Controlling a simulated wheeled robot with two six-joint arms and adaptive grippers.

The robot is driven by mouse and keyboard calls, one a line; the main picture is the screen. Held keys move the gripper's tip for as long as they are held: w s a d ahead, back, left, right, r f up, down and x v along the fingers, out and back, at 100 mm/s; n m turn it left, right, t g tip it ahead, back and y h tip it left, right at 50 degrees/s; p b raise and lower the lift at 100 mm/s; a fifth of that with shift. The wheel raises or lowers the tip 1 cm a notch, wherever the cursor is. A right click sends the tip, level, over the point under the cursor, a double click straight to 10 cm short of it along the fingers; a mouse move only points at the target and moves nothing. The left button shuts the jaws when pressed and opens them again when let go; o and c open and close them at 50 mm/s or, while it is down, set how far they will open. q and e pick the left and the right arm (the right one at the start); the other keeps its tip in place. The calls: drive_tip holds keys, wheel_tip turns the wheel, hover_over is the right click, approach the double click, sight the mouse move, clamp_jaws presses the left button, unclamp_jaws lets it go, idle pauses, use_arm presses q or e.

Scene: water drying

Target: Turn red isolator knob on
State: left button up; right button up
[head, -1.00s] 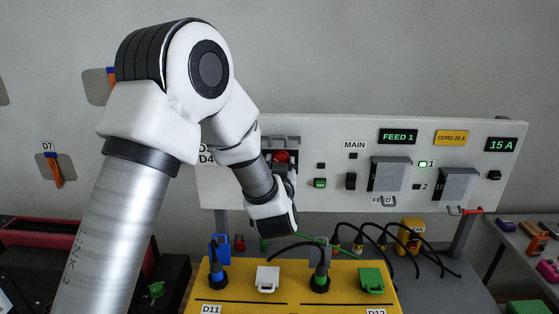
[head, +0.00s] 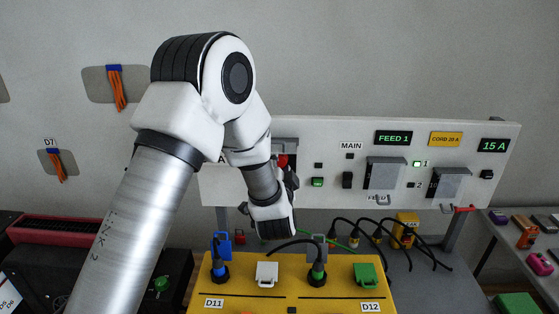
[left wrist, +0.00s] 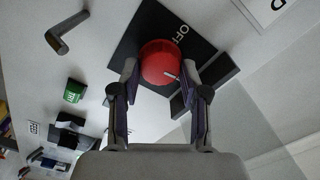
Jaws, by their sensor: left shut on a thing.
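A short pale mark shows on the knob's lower right. My left gripper (left wrist: 159,80) is shut on the knob, one finger on each side. The gripper is partly visible in the head view, at the panel. My right gripper is not in view.
The panel (head: 330,190) carries a green button (head: 317,182), a black MAIN switch (head: 347,180) and grey covers to the right of the knob. A yellow box (head: 240,290) with plugs and cables stands below my left forearm. Orange cables (head: 117,90) hang on the wall.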

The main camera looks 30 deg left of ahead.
use_arm(q)
drive_tip(key=shift+r+m+p, duration=0.15)
drive_tip(key=shift+m+p, duration=0.15)
drive_tip(key=shift+m, duration=0.3)
drive_tip(key=o, duration=1.1)
drive_tip(key=shift+w, duration=0.1)
drive_tip(key=shift+o, duration=0.2)
drive_tip(key=shift+a+f, duration=0.2)
drive_tip(key=v, duration=1.2)
